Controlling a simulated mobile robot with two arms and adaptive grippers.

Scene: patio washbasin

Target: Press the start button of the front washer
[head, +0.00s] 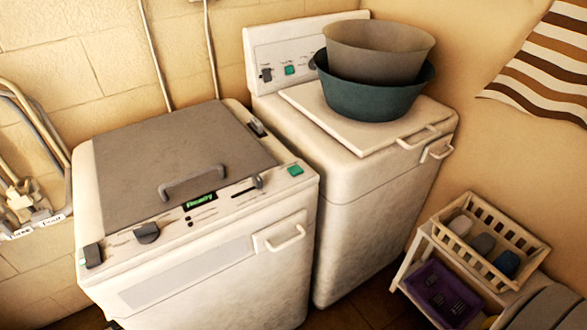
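The front washer (200,265) is a white top-loader at the left, with a closed grey lid (165,150). Its front control strip carries a green button (295,170) at the right end, a lit green display (200,201) that seems to read "Ready", and a dark knob (147,233) at the left. The second washer (385,200) stands behind it to the right. Its back panel has a smaller green button (290,70). Neither of my grippers is in view, and nothing covers the front washer's green button.
A brown basin (380,50) sits inside a teal basin (370,97) on the rear washer's lid. A low rack at the lower right holds a cream basket (440,232) and a purple tray (425,283). Pipes and taps (22,200) are on the left wall. Striped cloth (545,60) hangs right.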

